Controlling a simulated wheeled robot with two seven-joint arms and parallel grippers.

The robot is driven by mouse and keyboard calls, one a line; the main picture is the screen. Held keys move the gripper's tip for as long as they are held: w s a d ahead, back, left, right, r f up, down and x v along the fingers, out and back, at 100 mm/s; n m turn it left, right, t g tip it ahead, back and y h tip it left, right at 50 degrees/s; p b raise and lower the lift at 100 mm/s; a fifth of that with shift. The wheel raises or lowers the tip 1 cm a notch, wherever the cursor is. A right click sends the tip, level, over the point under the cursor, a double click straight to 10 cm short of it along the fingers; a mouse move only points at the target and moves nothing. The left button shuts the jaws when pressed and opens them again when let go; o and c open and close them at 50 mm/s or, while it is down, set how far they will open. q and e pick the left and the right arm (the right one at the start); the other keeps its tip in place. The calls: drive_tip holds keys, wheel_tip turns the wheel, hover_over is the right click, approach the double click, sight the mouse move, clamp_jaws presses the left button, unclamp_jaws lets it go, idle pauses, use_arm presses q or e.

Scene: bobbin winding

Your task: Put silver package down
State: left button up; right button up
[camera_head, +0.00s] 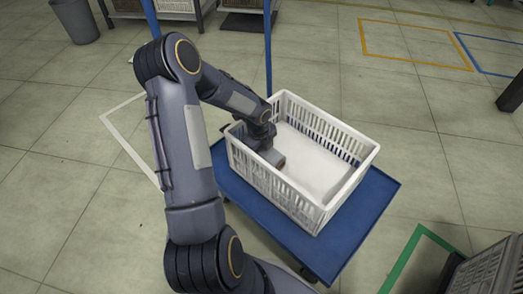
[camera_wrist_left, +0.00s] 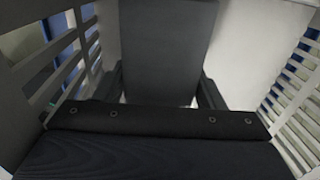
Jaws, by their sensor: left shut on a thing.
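My left gripper (camera_head: 270,153) is down inside a white slatted crate (camera_head: 268,187), at its left end. In the left wrist view, my left gripper (camera_wrist_left: 161,88) is shut on a flat, dark grey slab, the silver package (camera_wrist_left: 168,45), with one finger on each side. In the head view my gripper and wrist mostly hide the package; only a small brownish patch shows by the fingers. Whether the package touches the crate floor cannot be told. My right gripper is not in view.
The crate stands on a blue cart (camera_head: 356,232) with blue uprights. The crate's pale floor (camera_head: 310,165) is clear to the right of my gripper. Slatted walls stand close on both sides in the wrist view. Another crate (camera_head: 490,270) is at the lower right.

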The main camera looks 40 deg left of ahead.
use_arm(q)
drive_tip(key=shift+f, duration=0.2)
drive_tip(key=o, duration=0.9)
drive_tip(key=shift+c, duration=0.2)
drive_tip(key=r+p, duration=0.1)
drive_tip(key=r, duration=0.3)
drive_tip(key=r+p, duration=0.2)
drive_tip(key=r, duration=0.2)
drive_tip(key=s+r+p, duration=0.1)
drive_tip(key=r+p, duration=0.1)
drive_tip(key=r, duration=0.2)
drive_tip(key=shift+r, duration=0.25)
drive_tip(key=s+d+r+n+t, duration=0.1)
drive_tip(key=s+d+r+n, duration=0.4)
drive_tip(key=r, duration=0.2)
drive_tip(key=s+d+r+n+t, duration=0.1)
drive_tip(key=s+d+r+n, duration=0.45)
drive_tip(key=r, duration=0.25)
drive_tip(key=s+d+r+n+t+h, duration=0.2)
drive_tip(key=s+d+n+h, duration=0.1)
drive_tip(key=s+d+n, duration=0.5)
drive_tip(key=shift+s+r+n+h, duration=0.15)
drive_tip(key=shift+s+n+h, duration=0.25)
drive_tip(key=shift+s+n, duration=0.45)
